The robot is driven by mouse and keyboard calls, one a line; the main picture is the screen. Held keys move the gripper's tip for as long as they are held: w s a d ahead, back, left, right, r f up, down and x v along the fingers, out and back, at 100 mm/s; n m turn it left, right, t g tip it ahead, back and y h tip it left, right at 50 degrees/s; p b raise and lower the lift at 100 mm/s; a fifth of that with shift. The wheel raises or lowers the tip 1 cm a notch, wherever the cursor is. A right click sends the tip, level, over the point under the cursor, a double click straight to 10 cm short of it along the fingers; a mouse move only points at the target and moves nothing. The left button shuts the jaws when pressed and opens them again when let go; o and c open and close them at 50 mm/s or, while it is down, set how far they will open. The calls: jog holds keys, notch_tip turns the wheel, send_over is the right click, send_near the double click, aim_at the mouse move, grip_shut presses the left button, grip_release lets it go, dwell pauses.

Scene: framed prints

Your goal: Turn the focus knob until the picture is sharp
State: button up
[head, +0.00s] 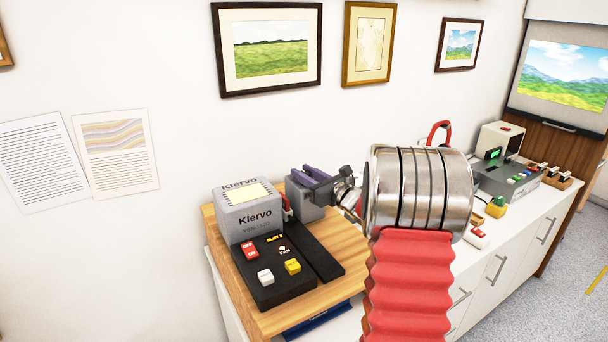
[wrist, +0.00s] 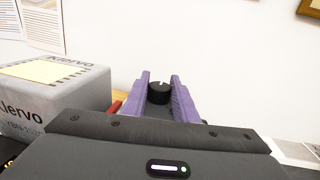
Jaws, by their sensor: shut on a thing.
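In the wrist view, my gripper (wrist: 160,88) is shut on a black round knob (wrist: 159,94), with one finger at each side. The knob has a light mark on its top. In the head view the fingers hide it. The picture (head: 564,75) on the screen at the far right shows green hills, blue mountains and clouds. Its shapes can be made out, but at this size I cannot tell how sharp it is.
A grey Klervo unit (head: 248,214) with a black button panel (head: 283,284) stands left of the block. Framed prints (head: 268,47) hang on the wall behind. A device with coloured buttons (head: 507,180) stands further right on the white cabinet.

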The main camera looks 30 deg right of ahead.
jog(key=shift+r+m+h, duration=0.2)
jog(key=shift+m+h, duration=0.8)
jog(key=shift+h, duration=0.5)
jog(key=shift+m+h, duration=0.3)
jog(key=shift+h, duration=0.2)
jog(key=o, duration=1.1)
jog(key=shift+f, duration=0.15)
jog(key=shift+c, duration=0.2)
jog(key=s+a, duration=0.1)
jog(key=s, duration=1.2)
jog(key=shift+s+a, duration=0.3)
jog(key=shift+s, duration=0.05)
